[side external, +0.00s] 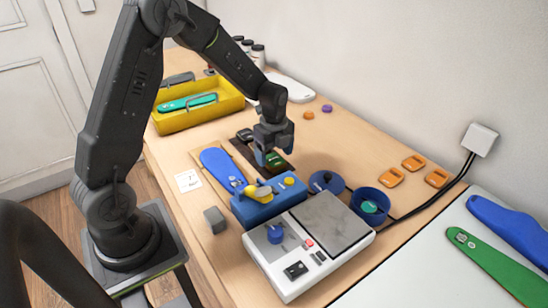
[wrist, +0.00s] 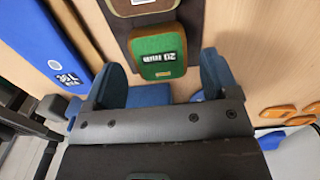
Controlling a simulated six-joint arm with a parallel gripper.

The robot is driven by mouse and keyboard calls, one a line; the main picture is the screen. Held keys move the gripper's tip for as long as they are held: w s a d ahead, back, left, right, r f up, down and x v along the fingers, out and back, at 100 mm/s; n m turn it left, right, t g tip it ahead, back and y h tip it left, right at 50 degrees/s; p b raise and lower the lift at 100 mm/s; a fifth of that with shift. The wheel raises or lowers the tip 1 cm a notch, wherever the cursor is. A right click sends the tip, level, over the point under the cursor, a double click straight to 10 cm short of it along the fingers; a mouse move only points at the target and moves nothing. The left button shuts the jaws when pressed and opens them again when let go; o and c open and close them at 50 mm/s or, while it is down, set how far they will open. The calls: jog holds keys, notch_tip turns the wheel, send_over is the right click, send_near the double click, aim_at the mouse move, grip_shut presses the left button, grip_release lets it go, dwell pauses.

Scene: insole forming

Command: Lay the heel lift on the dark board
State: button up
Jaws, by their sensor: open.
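The heel lift, a green pad with a tan rim and a "20 mm" label (wrist: 158,50), lies on the dark board (wrist: 196,28) in the wrist view. In the wrist view my open gripper (wrist: 162,66) has one finger on each side of the lift's near end, with gaps on both sides. A second, brown-topped pad (wrist: 140,6) lies farther along the board.
A blue fixture (side external: 262,205) with a yellow part stands just in front of the board, and a blue insole (side external: 221,168) lies left. A white machine (side external: 290,265), round blue dishes (side external: 370,203) and a yellow tray (side external: 170,122) surround it.

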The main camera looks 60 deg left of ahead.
aim_at(274, 160)
notch_tip(274, 160, up, 10)
jog(key=s+d+r+n+t, duration=0.3)
jog(key=s+d+r+n, duration=0.4)
jog(key=s+r, duration=0.15)
jog(key=s+d+r+n+t, duration=0.1)
jog(key=s+d+n, duration=0.1)
jog(key=s+n, duration=0.3)
jog(key=s+d+n+t, duration=0.1)
jog(key=s+d+n, duration=0.2)
jog(key=s+n, duration=0.3)
jog(key=shift+s+r+t, duration=0.3)
jog(key=shift+s+r, duration=0.1)
jog(key=shift+s, duration=0.1)
